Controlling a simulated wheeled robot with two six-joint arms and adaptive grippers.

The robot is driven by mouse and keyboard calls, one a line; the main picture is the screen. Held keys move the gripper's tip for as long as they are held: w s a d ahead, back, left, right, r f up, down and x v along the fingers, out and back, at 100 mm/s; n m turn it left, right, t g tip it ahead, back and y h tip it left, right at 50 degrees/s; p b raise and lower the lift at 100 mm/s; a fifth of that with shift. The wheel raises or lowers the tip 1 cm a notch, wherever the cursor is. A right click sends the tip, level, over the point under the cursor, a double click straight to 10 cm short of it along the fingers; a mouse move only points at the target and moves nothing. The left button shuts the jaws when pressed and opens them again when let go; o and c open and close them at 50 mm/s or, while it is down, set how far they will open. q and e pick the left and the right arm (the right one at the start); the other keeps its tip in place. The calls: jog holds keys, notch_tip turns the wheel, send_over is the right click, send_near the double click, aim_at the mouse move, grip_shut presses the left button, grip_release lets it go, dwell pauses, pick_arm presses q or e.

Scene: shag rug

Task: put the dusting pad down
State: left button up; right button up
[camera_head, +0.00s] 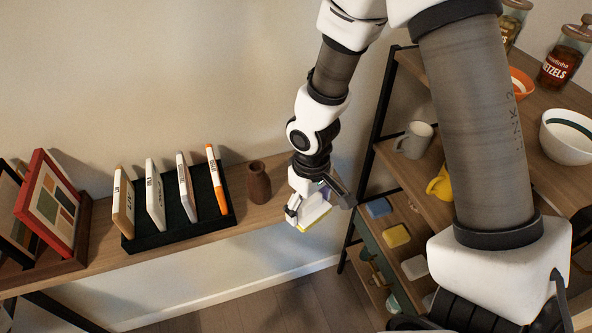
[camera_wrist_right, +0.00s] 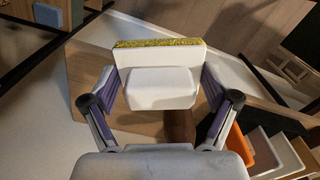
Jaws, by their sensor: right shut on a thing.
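The dusting pad (camera_wrist_right: 158,57) is a white block with a rough yellow face along its far edge and a white rounded grip (camera_wrist_right: 160,88) on the near side. My right gripper (camera_wrist_right: 160,92) is shut on this grip, with a finger on each side. In the head view the right gripper (camera_head: 313,203) hangs over or just in front of the right end of the wall shelf (camera_head: 265,212). The pad (camera_head: 314,217) shows below it, yellow edge downward; I cannot tell whether it touches anything. My left gripper is not in view.
A brown vase (camera_head: 259,183) stands just left of the gripper. Further left are a dark rack (camera_head: 176,233) of upright books and a red picture frame (camera_head: 52,205). Right is a shelving unit (camera_head: 383,150) with a grey mug (camera_head: 414,140) and small coloured blocks.

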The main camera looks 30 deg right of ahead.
jog(key=w+d+p, duration=0.1)
jog(key=w, duration=0.1)
jog(key=w+d, duration=0.1)
jog(key=w, duration=0.1)
jog(key=w+d+p, duration=0.1)
jog(key=w, duration=0.1)
jog(key=shift+w+d+r+p, duration=0.1)
jog(key=shift+w+d+p, duration=0.05)
jog(key=shift+d+p, duration=0.15)
jog(key=w+d, duration=0.1)
jog(key=w, duration=0.1)
jog(key=w+d+f+p, duration=0.1)
jog(key=w, duration=0.1)
jog(key=w+d+p, duration=0.1)
jog(key=w, duration=0.1)
jog(key=shift+w+f, duration=0.15)
jog(key=shift+w, duration=0.15)
jog(key=shift+w+d+f, duration=0.1)
jog(key=shift+w+f, duration=0.05)
jog(key=shift+w, duration=0.1)
notch_tip(320, 180, down, 3)
jog(key=shift+f+p, duration=0.1)
jog(key=shift+p, duration=0.85)
jog(key=shift+f, duration=0.25)
jog(key=o, duration=1.1)
jog(key=shift+c, duration=0.2)
